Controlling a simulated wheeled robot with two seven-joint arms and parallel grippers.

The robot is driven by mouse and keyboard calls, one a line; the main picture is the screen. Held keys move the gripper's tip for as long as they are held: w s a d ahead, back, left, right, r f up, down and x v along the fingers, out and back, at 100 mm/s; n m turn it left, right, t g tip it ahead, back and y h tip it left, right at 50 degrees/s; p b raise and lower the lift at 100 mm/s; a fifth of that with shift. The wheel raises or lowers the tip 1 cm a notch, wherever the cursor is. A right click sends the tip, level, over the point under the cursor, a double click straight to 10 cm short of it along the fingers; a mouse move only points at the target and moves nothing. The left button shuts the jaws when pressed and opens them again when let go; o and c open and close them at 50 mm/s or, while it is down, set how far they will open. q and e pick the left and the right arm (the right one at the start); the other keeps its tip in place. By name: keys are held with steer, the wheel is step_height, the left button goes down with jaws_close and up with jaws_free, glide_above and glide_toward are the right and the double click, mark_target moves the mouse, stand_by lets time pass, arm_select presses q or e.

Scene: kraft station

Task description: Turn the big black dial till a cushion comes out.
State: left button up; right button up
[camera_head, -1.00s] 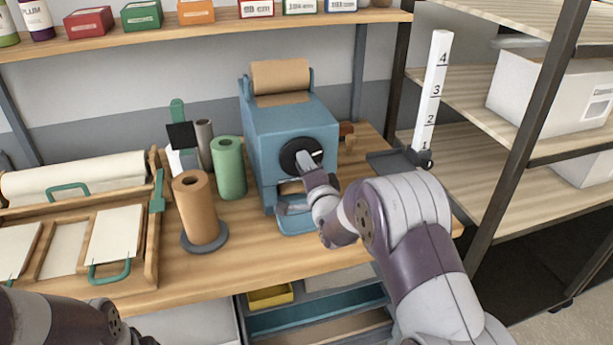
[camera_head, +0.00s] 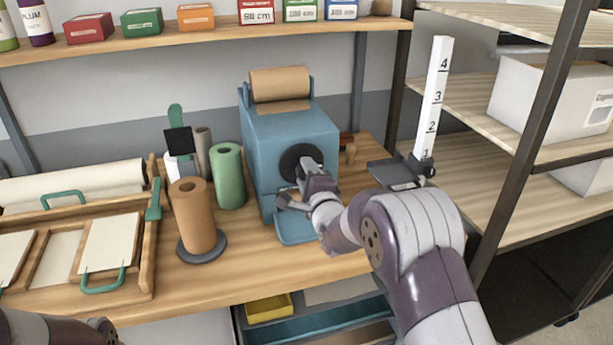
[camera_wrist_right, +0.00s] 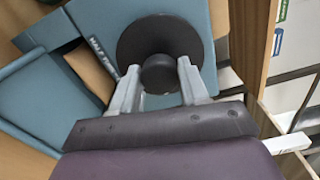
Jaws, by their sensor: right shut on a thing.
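The blue machine (camera_head: 292,125) stands on the wooden bench with a brown paper roll (camera_head: 280,83) on top. The big black dial (camera_head: 291,160) is on its front face and fills the top middle of the right wrist view (camera_wrist_right: 150,38). My right gripper (camera_head: 305,168) is at the dial. In the wrist view its two fingers are shut on the dial's round centre knob (camera_wrist_right: 158,74), one on each side. Brown material (camera_wrist_right: 92,72) shows in the machine's opening beside the dial. No separate cushion can be made out. My left arm shows at the lower left, its gripper outside the picture.
A blue tray (camera_head: 297,228) juts out below the dial. A green roll (camera_head: 229,176) and a brown roll (camera_head: 195,215) stand left of the machine. A white numbered post (camera_head: 432,100) stands to the right. Open drawers lie below the bench edge.

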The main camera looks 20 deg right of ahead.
steer(key=shift+f, duration=0.1)
steer(key=o, duration=1.1)
steer(key=shift+d, duration=0.1)
steer(key=shift+c, duration=0.2)
steer(key=shift+s, duration=0.1)
steer(key=s+b, duration=0.2)
steer(key=s, duration=1)
steer(key=shift+s+d, duration=0.2)
steer(key=shift+s, duration=0.15)
steer(key=shift+a, duration=0.1)
